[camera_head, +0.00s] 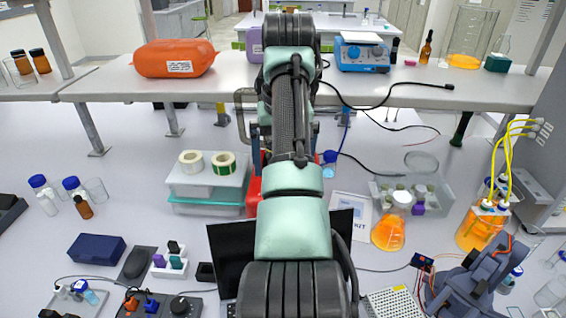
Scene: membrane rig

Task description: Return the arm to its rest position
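My arm runs up the middle of the picture, from the bottom edge over the bench to the raised back shelf. Its pale green and black links cover whatever lies behind them. My gripper's fingertips are hidden behind these links. Small dark parts show at both sides of the arm below the shelf edge, but I cannot tell whether they belong to the gripper. I cannot see whether the gripper holds anything.
A red object (253,196), partly hidden, stands close behind the arm. Boxes with tape rolls (207,178) stand left; a black screen (229,262) is below. An orange flask (388,231) and orange bottle (479,230) stand right. The shelf (220,84) holds an orange case (174,58).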

